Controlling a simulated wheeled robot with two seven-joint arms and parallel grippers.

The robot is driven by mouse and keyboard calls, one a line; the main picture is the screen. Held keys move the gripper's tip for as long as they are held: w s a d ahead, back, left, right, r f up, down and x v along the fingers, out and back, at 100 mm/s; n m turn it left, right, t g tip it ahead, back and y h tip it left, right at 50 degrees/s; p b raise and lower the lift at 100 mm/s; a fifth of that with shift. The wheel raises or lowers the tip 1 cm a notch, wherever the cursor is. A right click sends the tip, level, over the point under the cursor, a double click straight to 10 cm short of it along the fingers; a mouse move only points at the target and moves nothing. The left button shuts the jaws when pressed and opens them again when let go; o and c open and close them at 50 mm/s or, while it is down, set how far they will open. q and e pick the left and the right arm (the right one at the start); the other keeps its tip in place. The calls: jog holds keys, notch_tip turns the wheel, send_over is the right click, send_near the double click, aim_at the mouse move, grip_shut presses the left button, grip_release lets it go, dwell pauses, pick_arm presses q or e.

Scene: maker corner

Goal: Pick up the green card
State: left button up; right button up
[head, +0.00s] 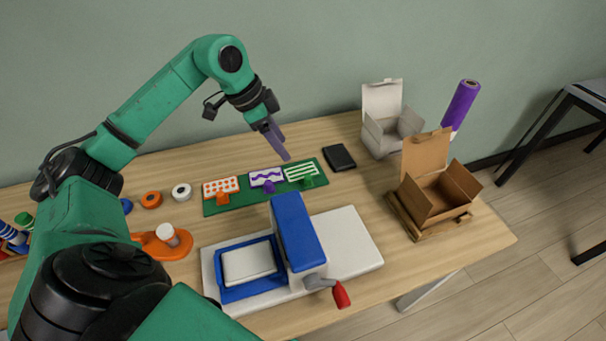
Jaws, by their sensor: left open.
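The green card (301,171), white with green stripes, stands in a small green holder at the right end of a dark green mat (233,205). A card with a purple wavy line (265,177) and a card with orange dots (221,187) stand to its left in holders of matching colour. My left gripper (285,154) is open and points down, above and just behind the green and purple cards, apart from them as far as I can tell. My right gripper is not in view.
A blue and white press with a red-handled crank (297,232) stands in front of the mat. A black flat object (339,157) lies right of the cards. An open white box (388,125) and open brown box (435,190) stand at the right. Tape rolls (181,191) lie at the left.

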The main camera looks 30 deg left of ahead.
aim_at(307, 177)
pick_arm(q)
jog(key=p+x, duration=0.1)
jog(key=x, duration=0.6)
jog(key=p+x, duration=0.1)
jog(key=x, duration=0.6)
jog(key=shift+w+d+f, duration=0.1)
jog(key=shift+w, duration=0.2)
grip_shut()
